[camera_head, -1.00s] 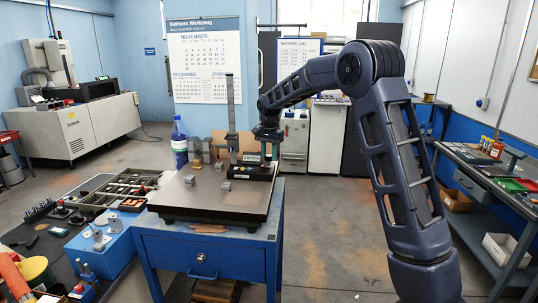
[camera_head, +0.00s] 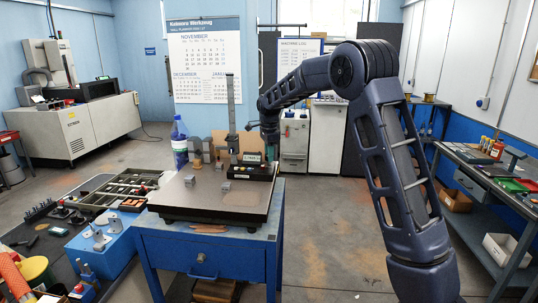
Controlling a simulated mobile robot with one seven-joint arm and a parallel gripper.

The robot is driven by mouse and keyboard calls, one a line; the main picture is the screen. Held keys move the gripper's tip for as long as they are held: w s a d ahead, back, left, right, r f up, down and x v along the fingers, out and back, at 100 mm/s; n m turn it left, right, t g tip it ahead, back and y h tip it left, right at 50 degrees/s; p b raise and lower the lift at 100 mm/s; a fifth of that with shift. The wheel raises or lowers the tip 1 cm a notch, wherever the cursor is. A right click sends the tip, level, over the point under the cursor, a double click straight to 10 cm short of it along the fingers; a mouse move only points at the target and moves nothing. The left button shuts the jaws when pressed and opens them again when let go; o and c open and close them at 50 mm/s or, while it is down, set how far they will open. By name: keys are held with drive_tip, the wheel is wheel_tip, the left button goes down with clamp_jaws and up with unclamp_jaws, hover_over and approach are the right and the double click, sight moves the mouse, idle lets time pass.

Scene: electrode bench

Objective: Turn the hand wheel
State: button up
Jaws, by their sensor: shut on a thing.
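My gripper (camera_head: 271,157) points down at the back right of the dark surface plate (camera_head: 178,204). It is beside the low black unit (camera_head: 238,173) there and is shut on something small. That thing fits the hand wheel, but the fingers hide it and I cannot make out its rim. A tall grey upright scale (camera_head: 231,105) stands just left of my gripper.
Small grey blocks (camera_head: 189,180) lie on the plate. A blue bottle (camera_head: 179,145) stands behind its left side. The plate rests on a blue cabinet (camera_head: 200,248). A tray of tools (camera_head: 125,190) is at left. The floor at right is open.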

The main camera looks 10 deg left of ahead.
drive_tip(key=shift+w+r+m, duration=0.1)
drive_tip(key=shift+m, duration=0.4)
drive_tip(key=o, duration=1)
drive_tip(key=shift+c, duration=0.2)
wheel_tip(320, 180, up, 11)
